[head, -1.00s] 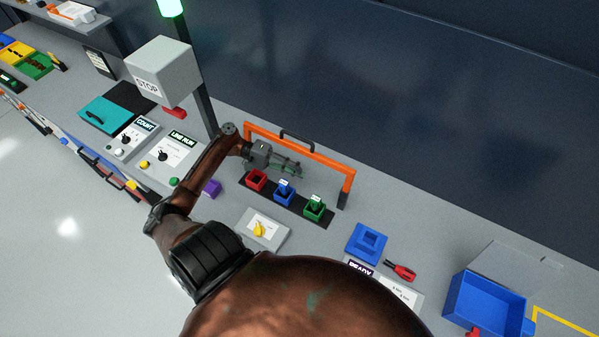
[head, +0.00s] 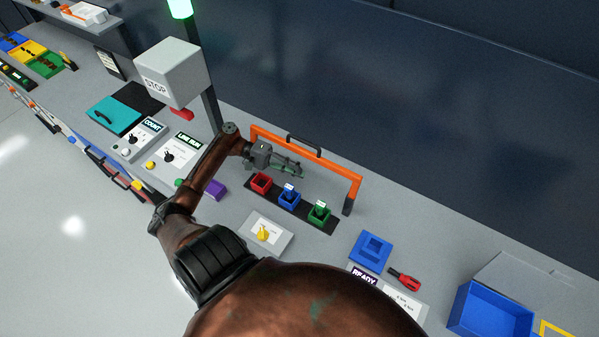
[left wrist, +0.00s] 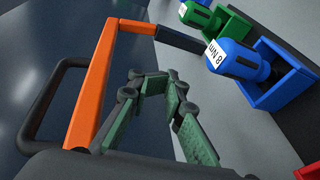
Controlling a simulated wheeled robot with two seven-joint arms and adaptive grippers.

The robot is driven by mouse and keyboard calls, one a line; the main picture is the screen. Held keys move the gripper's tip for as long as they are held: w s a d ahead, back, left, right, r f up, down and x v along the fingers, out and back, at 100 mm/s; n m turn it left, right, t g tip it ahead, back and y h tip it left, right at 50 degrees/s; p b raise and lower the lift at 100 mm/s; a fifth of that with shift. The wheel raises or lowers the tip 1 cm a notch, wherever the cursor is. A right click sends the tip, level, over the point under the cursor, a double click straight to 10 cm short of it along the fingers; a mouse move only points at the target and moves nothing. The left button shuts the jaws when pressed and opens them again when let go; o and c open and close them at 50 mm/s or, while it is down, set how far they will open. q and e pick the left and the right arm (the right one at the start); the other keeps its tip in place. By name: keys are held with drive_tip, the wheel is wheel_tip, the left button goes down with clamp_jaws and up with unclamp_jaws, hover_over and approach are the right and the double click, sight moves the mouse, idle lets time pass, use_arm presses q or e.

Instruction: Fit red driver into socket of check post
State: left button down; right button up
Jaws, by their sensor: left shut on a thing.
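The red driver (head: 404,279), red with a black part, lies on the bench right of a blue block with a square socket (head: 371,250), which looks like the check post. Its READY label (head: 364,277) is in front. My left gripper (head: 292,169) is far to the left of the driver, beside the orange frame and above the rack. It also shows in the left wrist view (left wrist: 168,115). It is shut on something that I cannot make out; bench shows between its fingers. My right gripper is out of view.
The rack has an empty red holder (head: 261,183), and blue (head: 289,200) and green (head: 319,214) holders with drivers. The orange frame (head: 310,158) stands behind it. A blue bin (head: 490,308) is at the right. The STOP box (head: 172,72) stands left.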

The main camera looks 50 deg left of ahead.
use_arm(q)
drive_tip(key=shift+a+b, duration=0.5)
drive_tip(key=shift+a, duration=0.85)
drive_tip(key=shift+a, duration=0.2)
drive_tip(key=c, duration=1.8)
unclamp_jaws()
